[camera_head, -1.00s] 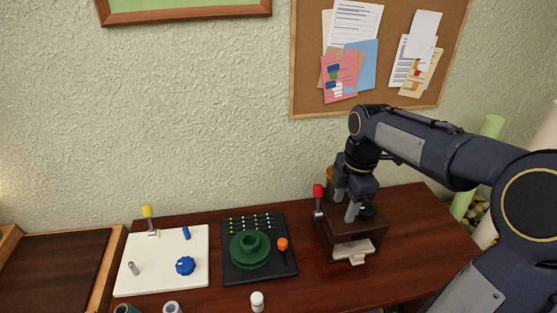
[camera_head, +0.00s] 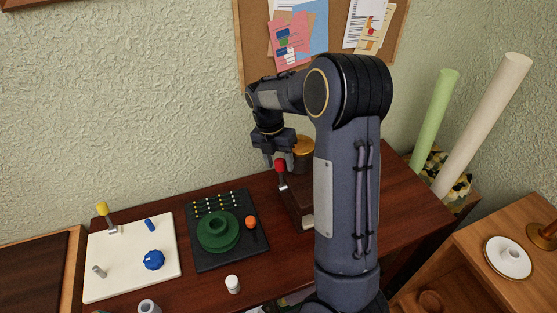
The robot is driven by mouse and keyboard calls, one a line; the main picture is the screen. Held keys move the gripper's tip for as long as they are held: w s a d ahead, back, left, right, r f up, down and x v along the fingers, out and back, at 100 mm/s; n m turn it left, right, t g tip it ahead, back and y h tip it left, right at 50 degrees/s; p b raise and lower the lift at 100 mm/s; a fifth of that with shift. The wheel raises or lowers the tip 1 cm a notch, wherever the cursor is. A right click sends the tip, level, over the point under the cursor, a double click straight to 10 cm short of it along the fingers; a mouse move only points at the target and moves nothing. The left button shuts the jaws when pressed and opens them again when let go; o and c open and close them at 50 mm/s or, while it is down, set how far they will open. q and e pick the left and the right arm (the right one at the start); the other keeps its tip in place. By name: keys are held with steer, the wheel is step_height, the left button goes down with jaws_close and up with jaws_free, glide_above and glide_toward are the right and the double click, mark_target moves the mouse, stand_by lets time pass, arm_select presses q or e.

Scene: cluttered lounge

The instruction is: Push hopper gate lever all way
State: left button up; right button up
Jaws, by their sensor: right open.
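The hopper is a dark brown box (camera_head: 295,207) with a gold-coloured top (camera_head: 303,149), standing at the right part of the dark table. My right arm hides most of its right side. The gate lever (camera_head: 281,166) has a red knob on a short metal shaft at the box's left side and stands about upright. My right gripper (camera_head: 279,161) points down at the red knob with its jaws open. The knob shows between or just behind the fingertips; I cannot tell whether they touch it. My left gripper is out of view.
Left of the hopper are a black board (camera_head: 229,262) with a green round piece (camera_head: 217,231) and a white panel (camera_head: 126,270) with a blue knob (camera_head: 154,260). A small white bottle (camera_head: 233,284) stands in front. A wooden cabinet (camera_head: 470,262) is at the right.

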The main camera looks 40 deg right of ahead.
steer(key=shift+f, duration=0.1)
steer(key=c, duration=1)
steer(key=s+t+b, duration=0.2)
steer(key=b, duration=0.2)
steer(key=s+a+t+h+b, duration=0.1)
steer(key=s+t+b, duration=0.1)
steer(key=t+b, duration=0.1)
steer(key=s+a+f+t+h+b, duration=0.1)
steer(key=s+t+b, duration=0.1)
steer(key=b, duration=0.3)
steer(key=shift+s, duration=0.1)
steer(key=shift+s+f+m+t+h+b, duration=0.1)
steer(key=shift+s+m+t+h+b, duration=0.25)
steer(key=shift+t+b, duration=0.25)
steer(key=shift+o, duration=0.3)
steer(key=shift+s+a+f, duration=0.15)
steer(key=shift+s+f, duration=0.05)
steer(key=shift+s, duration=0.1)
steer(key=shift+s+f, duration=0.1)
steer(key=shift+s, duration=0.05)
steer(key=o, duration=0.9)
steer(key=shift+o, duration=0.2)
